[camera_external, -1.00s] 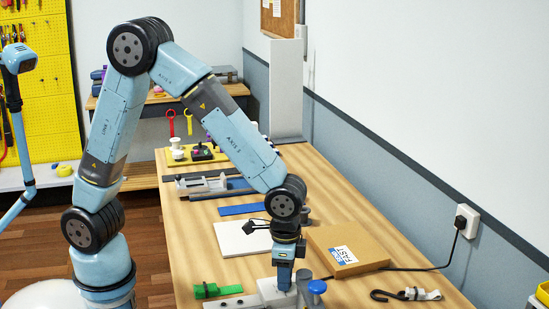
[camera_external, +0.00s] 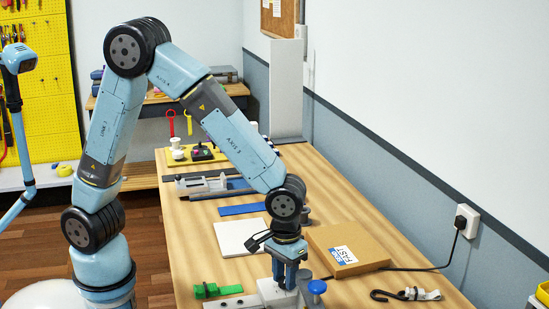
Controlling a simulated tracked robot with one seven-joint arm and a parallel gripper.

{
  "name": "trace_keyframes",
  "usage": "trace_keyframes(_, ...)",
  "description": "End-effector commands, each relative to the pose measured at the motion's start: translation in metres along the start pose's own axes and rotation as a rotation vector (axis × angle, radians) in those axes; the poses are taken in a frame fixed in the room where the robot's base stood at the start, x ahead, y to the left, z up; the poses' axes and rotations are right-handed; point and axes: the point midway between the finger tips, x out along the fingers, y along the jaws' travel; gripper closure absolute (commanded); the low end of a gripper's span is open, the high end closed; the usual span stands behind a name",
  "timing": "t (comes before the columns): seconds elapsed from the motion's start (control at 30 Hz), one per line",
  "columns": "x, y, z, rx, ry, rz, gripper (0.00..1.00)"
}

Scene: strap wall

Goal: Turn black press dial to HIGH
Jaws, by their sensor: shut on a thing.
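My gripper (camera_external: 286,284) points straight down over a grey and white device (camera_external: 270,293) at the near end of the wooden bench. The device is likely the press. My gripper's fingers reach down to its top. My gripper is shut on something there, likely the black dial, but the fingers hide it. The dial's marks and its setting cannot be read from this view. A blue round knob (camera_external: 317,287) stands just right of my gripper, apart from it.
A cardboard box (camera_external: 345,250) with a label lies behind and right. A black cable runs past it to the wall socket (camera_external: 467,221). A white board (camera_external: 241,237) lies behind.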

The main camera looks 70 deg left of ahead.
Motion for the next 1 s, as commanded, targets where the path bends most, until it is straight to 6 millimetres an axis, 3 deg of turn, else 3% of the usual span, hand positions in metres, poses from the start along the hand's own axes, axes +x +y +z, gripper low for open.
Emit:
trace_keyframes(0.4,-0.0019,0.0016,-0.0026,-0.176,0.005,0.007,0.97)
trace_keyframes(0.93,-0.0020,0.0016,-0.0025,-0.197,0.005,0.007,0.97)
trace_keyframes(0.97,-0.0020,0.0016,-0.0025,-0.197,0.005,0.007,0.65)
trace_keyframes(1.0,-0.0020,0.0016,-0.0024,-0.197,0.004,0.007,0.61)
